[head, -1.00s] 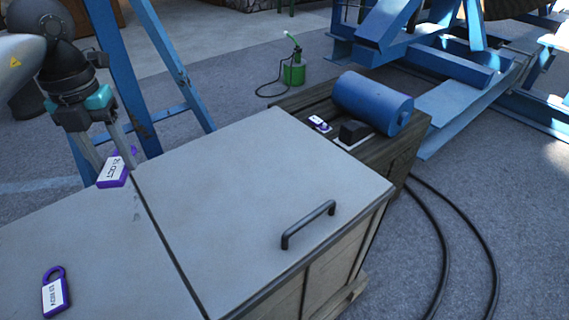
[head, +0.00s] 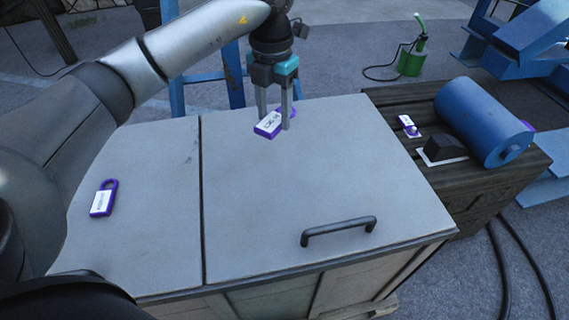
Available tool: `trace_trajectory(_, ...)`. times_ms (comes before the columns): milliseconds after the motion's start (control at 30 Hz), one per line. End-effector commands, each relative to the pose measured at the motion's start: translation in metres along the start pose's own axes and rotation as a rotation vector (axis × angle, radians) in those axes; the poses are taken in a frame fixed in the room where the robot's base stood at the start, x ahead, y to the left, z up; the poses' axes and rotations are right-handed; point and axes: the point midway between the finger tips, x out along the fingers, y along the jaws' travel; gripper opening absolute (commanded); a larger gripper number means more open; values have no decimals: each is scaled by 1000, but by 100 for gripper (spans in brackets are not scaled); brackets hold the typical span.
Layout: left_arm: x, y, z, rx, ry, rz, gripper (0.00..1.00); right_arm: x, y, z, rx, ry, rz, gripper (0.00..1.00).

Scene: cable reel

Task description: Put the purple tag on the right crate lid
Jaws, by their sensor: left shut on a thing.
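A purple tag (head: 267,124) with a white label is held tilted between the fingers of my left gripper (head: 273,120). The gripper is shut on it, over the back part of the right crate lid (head: 315,180). A small gap between tag and lid seems likely, but I cannot tell for sure. The right lid is pale grey, closed, with a dark handle (head: 338,230) near its front edge. A second purple tag (head: 103,200) lies on the left crate lid (head: 150,245), left of the dark seam. My right gripper is not in view.
A dark wooden crate (head: 480,195) stands at the right, bearing a blue cylinder (head: 485,120), a black block (head: 445,148) and another purple-and-white tag (head: 409,126). A green can (head: 411,62) stands behind on the floor. The middle of the right lid is clear.

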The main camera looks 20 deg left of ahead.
Motion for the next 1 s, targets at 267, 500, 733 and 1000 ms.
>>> trace_trajectory(267, 56, 0, 0, -2, 2, 0, 0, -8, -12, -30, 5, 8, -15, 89)
trace_trajectory(500, 96, 0, 0, 0, 1, 0, 0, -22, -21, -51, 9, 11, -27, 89)
trace_trajectory(733, 113, 0, 0, -1, -1, 0, 0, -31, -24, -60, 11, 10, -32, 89)
trace_trajectory(1000, 137, 0, 0, -1, 1, 0, 0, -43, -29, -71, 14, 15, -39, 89)
